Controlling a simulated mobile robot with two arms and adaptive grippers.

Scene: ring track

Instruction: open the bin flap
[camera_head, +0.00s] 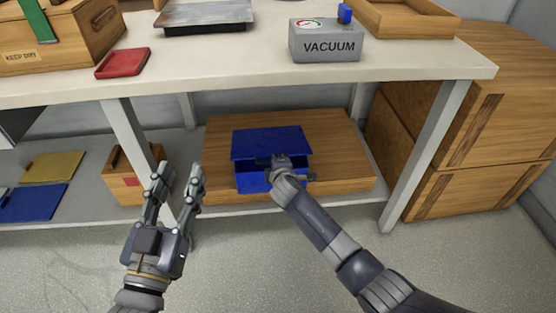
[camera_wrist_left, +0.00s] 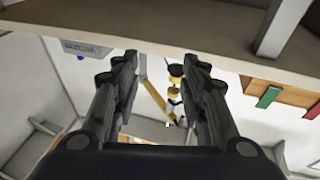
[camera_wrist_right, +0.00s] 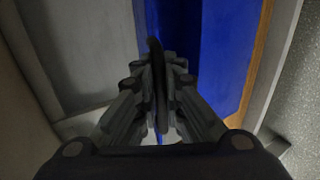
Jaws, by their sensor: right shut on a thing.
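The blue bin (camera_head: 252,183) sits on a wooden board under the table. Its blue flap (camera_head: 265,142) is the upper panel, and a dark gap shows between its lower edge and the bin's front, so it looks partly raised. My right gripper (camera_head: 281,163) is at the front of the bin and hides part of it. In the right wrist view its fingers are shut on a thin dark handle (camera_wrist_right: 157,75), with blue bin surfaces beside it. My left gripper (camera_head: 179,170) is open and empty, left of the bin and apart from it.
The table (camera_head: 430,65) overhangs the bin, with a leg (camera_head: 425,150) on each side. A grey vacuum box (camera_head: 326,46) and a red tray (camera_head: 123,63) stand on top. Wooden crates (camera_head: 490,125) stand at right. A small wooden box (camera_head: 127,184) is behind my left gripper.

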